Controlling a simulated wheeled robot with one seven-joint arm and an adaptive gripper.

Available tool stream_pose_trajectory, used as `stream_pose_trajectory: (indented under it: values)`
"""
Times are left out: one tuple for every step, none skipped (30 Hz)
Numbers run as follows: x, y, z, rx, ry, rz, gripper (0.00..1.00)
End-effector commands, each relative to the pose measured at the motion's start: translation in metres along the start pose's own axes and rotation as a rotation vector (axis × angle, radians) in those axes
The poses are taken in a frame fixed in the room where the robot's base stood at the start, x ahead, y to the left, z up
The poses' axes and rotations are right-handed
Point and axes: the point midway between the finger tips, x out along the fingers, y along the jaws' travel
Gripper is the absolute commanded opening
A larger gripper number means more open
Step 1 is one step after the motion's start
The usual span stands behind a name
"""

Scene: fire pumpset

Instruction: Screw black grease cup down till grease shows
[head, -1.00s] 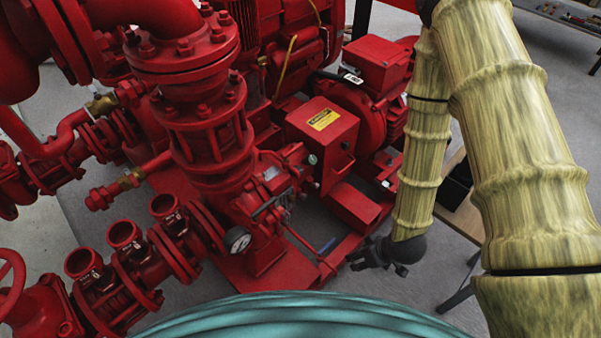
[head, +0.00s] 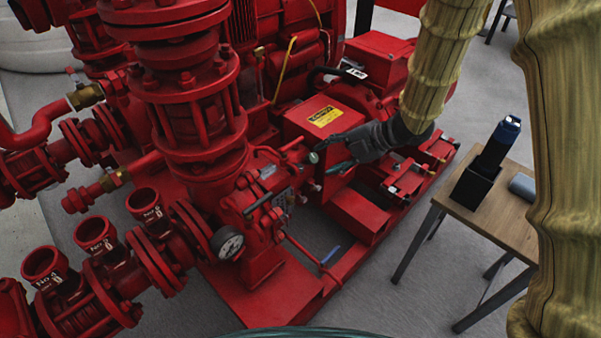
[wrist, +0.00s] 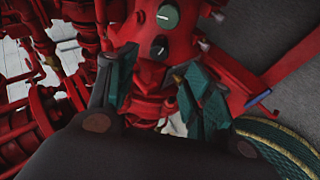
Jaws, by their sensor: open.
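The wrist view shows two round caps on the red pump housing. One is dark green with a pale line (wrist: 168,16). Nearer the fingers is a darker, blackish cap with a small pale spot (wrist: 159,46), which looks like the grease cup. In the head view a small grey-green round cap (head: 313,157) shows beside the fingertips; the black one is hard to make out there. My gripper (head: 335,158) is open and empty, reaching in from the right. In the wrist view its teal fingers (wrist: 160,88) stand apart, short of the blackish cap.
A red box with a yellow label (head: 325,116) stands just behind the gripper. A pressure gauge (head: 229,244) and red pipework lie to the left. A wooden table (head: 468,205) with a black holder (head: 474,187) stands at the right. Grey floor is clear between.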

Motion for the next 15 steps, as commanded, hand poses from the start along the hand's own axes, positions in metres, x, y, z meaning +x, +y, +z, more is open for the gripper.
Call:
stream_pose_trajectory:
  values:
    - [0.002, 0.000, 0.000, -0.010, 0.003, -0.002, 0.51]
    - [0.004, 0.000, 0.000, -0.012, 0.003, -0.003, 0.51]
    - [0.007, 0.000, 0.000, -0.014, 0.004, -0.003, 0.51]
    - [0.010, 0.000, 0.000, -0.013, 0.003, -0.003, 0.51]
    - [0.013, -0.001, 0.000, -0.013, 0.003, -0.003, 0.51]
    - [0.019, -0.001, 0.001, -0.012, 0.003, -0.003, 0.51]
    - [0.024, -0.002, 0.000, -0.012, 0.004, -0.003, 0.51]
    - [0.029, -0.002, 0.000, -0.012, 0.004, -0.004, 0.51]
    - [0.035, -0.003, 0.000, -0.012, 0.004, -0.005, 0.51]
    - [0.040, -0.003, 0.000, -0.011, 0.004, -0.005, 0.51]
    - [0.045, -0.003, 0.001, -0.011, 0.003, -0.004, 0.51]
    - [0.052, -0.003, 0.001, -0.010, 0.004, -0.003, 0.51]
    - [0.057, -0.003, 0.000, -0.011, 0.004, -0.003, 0.51]
    - [0.062, -0.002, 0.000, -0.011, 0.004, -0.003, 0.51]
    - [0.068, -0.002, 0.001, -0.011, 0.003, -0.003, 0.51]
